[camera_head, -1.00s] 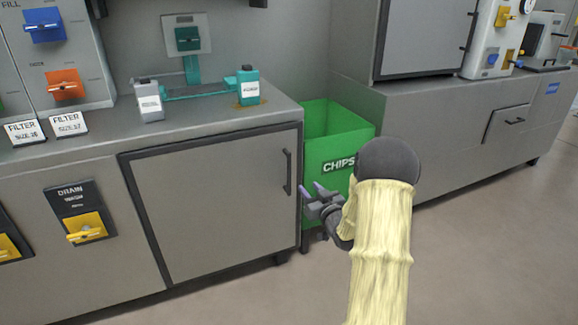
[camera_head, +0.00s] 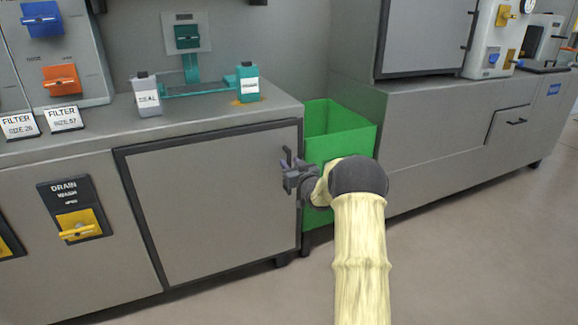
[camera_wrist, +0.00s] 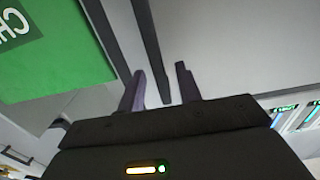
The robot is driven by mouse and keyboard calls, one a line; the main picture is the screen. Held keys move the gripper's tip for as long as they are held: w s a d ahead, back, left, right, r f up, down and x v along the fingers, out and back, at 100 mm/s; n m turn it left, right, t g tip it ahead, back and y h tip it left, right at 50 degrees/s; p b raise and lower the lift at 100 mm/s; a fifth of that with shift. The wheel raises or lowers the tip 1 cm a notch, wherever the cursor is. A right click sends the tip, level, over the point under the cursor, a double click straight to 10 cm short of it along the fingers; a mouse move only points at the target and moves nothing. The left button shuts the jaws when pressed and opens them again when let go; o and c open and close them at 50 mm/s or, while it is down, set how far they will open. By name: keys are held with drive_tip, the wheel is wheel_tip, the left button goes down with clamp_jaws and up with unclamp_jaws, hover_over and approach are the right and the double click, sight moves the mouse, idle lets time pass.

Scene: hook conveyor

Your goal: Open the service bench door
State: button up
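The grey service bench door (camera_head: 215,205) with a dark frame is shut in the head view. Its dark vertical handle (camera_head: 287,154) is near the right edge, its lower part hidden by my gripper (camera_head: 287,174). In the wrist view my gripper (camera_wrist: 162,84) is open, its two purple-grey fingers apart. A dark bar, apparently the handle (camera_wrist: 149,45), runs between them with gaps on both sides. The door's grey face also shows in the wrist view (camera_wrist: 240,45). I cannot tell how deep the handle sits between the fingers.
A green chips bin (camera_head: 340,140) stands just right of the bench, close to my wrist. A yellow drain lever (camera_head: 77,231) is left of the door. Bottles (camera_head: 247,84) stand on the bench top. The floor (camera_head: 460,260) in front is clear.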

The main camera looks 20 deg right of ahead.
drive_tip(key=shift+w, duration=0.95)
clamp_jaws()
drive_tip(key=shift+s, duration=0.15)
